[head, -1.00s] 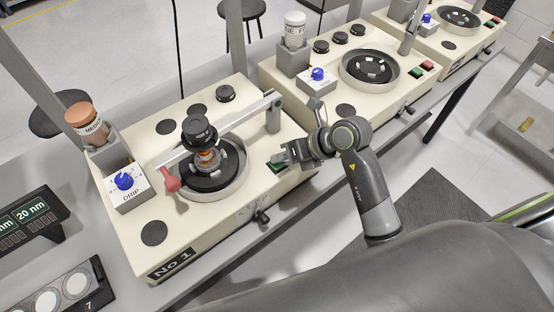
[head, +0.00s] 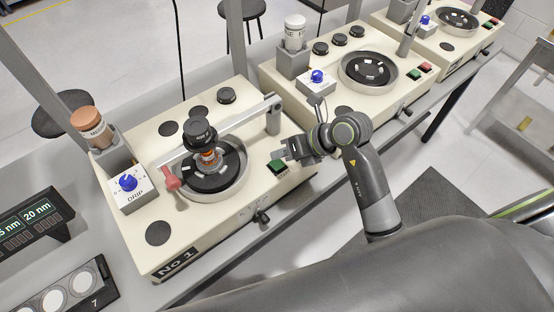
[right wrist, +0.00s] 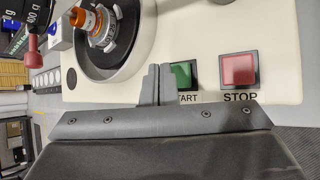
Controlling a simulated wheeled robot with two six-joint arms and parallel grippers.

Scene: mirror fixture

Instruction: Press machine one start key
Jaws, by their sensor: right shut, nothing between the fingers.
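Machine one (head: 205,258), a cream box labelled No 1, stands on the bench at the left of the head view. Its green start key (head: 278,167) is at its right front corner. In the right wrist view the green key (right wrist: 183,72) is partly hidden by the fingers. The red stop key (right wrist: 238,70) is beside it; my gripper hides it in the head view. My right gripper (head: 287,149) is shut and empty, close by the green key. In the right wrist view its fingertips (right wrist: 157,70) overlap the key's left side; contact cannot be told.
On machine one, an arm with a red knob (head: 172,183) spans the round bowl (head: 243,186). A blue drip dial (head: 128,183) and a brown-capped bottle (head: 89,122) stand at its left. A second machine (head: 345,95) stands behind my right gripper.

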